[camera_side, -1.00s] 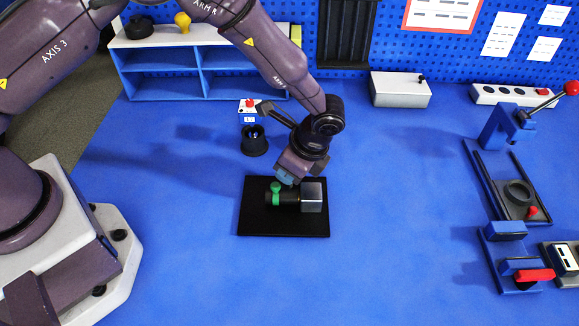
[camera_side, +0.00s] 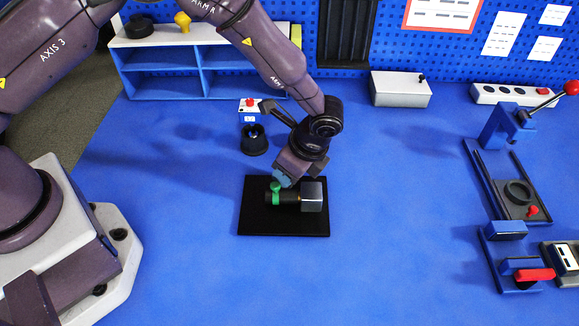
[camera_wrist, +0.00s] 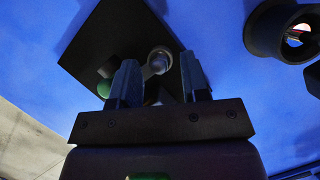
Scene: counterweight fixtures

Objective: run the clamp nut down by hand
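On the black plate (camera_side: 255,222) lies a fixture with a dark horizontal rod (camera_side: 290,198), a silver-grey block (camera_side: 312,196) at its right end and a green knob-like piece (camera_side: 275,187) near its left end. The green piece may be the clamp nut; I cannot be sure. My gripper (camera_side: 282,178) is tilted down just above the rod, close to the green piece. In the wrist view my gripper's two fingers (camera_wrist: 160,84) stand apart, with a grey rounded part (camera_wrist: 158,60) showing between and beyond them. Some green (camera_wrist: 105,87) shows left of the left finger. Contact cannot be made out.
A black cup (camera_side: 254,140) stands behind the plate, with a small white box with a red button (camera_side: 249,105) beyond it. A blue shelf (camera_side: 205,75) and a grey box (camera_side: 400,89) are at the back. Blue clamp fixtures (camera_side: 510,190) stand right. The table between is clear.

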